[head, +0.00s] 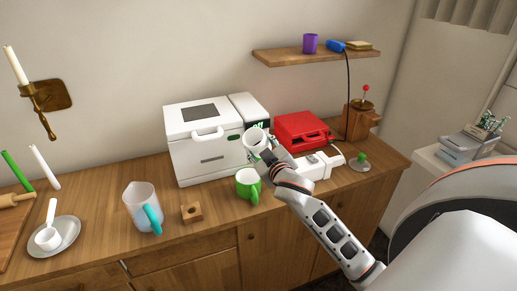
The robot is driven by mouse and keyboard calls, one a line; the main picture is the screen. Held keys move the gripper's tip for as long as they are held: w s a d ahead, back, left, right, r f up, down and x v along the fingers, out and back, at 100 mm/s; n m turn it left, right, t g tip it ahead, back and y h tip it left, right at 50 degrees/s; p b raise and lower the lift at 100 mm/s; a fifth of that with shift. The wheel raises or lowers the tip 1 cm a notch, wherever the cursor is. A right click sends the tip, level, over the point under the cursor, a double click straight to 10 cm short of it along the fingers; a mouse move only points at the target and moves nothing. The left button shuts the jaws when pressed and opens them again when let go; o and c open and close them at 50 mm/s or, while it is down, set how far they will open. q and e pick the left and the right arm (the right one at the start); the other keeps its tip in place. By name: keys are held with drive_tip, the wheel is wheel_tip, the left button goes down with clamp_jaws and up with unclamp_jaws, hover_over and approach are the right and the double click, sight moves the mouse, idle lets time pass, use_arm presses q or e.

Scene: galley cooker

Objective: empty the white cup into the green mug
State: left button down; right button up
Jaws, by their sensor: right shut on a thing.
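The white cup (255,136) is in my right gripper (266,152), which is shut on it. The cup is held in the air above the green mug (246,187) and a little to its right, in front of the white machine. It looks tilted; I cannot see what is inside it. My right arm comes in from the lower right. My left gripper is not in view.
The white bread machine (195,155) stands behind the mug. A red case (302,130) and a white power strip (318,165) lie to the right. A measuring jug (140,200), a wooden block (191,213) and a saucer (68,229) with a white scoop stand left.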

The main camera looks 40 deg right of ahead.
drive_tip(key=shift+r, duration=0.1)
idle(0.3)
drive_tip(key=shift+d+n+t+b, duration=0.15)
drive_tip(key=shift+n+t+b, duration=0.15)
drive_tip(key=shift+n+b, duration=0.45)
drive_tip(key=shift+n+t+h+b, duration=0.3)
drive_tip(key=shift+n+b, duration=0.05)
drive_tip(key=shift+b, duration=0.45)
drive_tip(key=shift+d+f+n+t+b, duration=0.2)
drive_tip(key=shift+n+b, duration=0.25)
drive_tip(key=shift+b, duration=0.3)
drive_tip(key=shift+a+f+n+t+b, duration=0.1)
drive_tip(key=shift+n+t+b, duration=0.3)
drive_tip(key=shift+b, duration=0.3)
drive_tip(key=shift+r+n, duration=0.2)
drive_tip(key=shift+n, duration=0.05)
